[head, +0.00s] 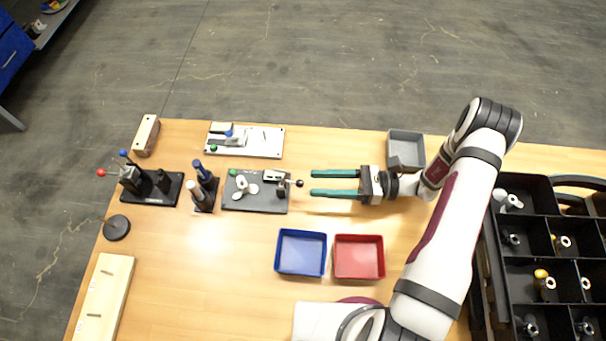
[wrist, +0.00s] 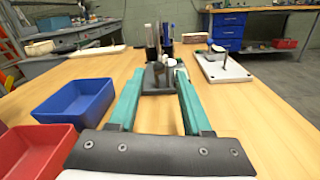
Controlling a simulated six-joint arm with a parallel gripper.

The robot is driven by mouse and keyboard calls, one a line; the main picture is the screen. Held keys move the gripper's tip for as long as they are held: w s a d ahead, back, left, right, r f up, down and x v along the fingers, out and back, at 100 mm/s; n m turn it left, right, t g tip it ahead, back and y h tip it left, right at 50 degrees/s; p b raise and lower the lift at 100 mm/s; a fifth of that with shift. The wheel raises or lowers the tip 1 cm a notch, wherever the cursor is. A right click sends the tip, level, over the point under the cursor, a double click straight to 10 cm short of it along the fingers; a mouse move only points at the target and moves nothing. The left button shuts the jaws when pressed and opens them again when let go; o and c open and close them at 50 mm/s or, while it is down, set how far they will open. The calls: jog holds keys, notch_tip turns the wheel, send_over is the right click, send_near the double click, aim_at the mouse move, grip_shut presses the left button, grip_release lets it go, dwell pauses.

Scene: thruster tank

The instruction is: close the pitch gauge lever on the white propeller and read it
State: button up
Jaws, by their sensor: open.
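The pitch gauge is a dark grey plate (head: 255,204) near the middle of the table. The white propeller (head: 241,186) sits on its left part, near a green knob (head: 232,172). A small white box (head: 272,175) is at the plate's upper right. The lever's black ball knob (head: 300,183) sticks out past the right edge. My gripper (head: 312,182) is open and empty, its teal fingers pointing left, with the knob just beyond the tips. In the wrist view the gauge plate (wrist: 154,80) lies ahead between the fingertips (wrist: 160,74); its details are too small to tell.
A blue tray (head: 301,272) and a red tray (head: 359,275) stand in front. A white plate fixture (head: 262,150) is behind the gauge. A two-post stand (head: 204,190) and black fixture (head: 157,201) stand left. A grey tray (head: 406,163) and black crate (head: 525,225) are right.

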aim_at(303, 182)
jog(key=a, duration=0.4)
jog(key=shift+s+a, duration=0.15)
jog(key=shift+a, duration=0.15)
grip_shut()
dwell(1.1)
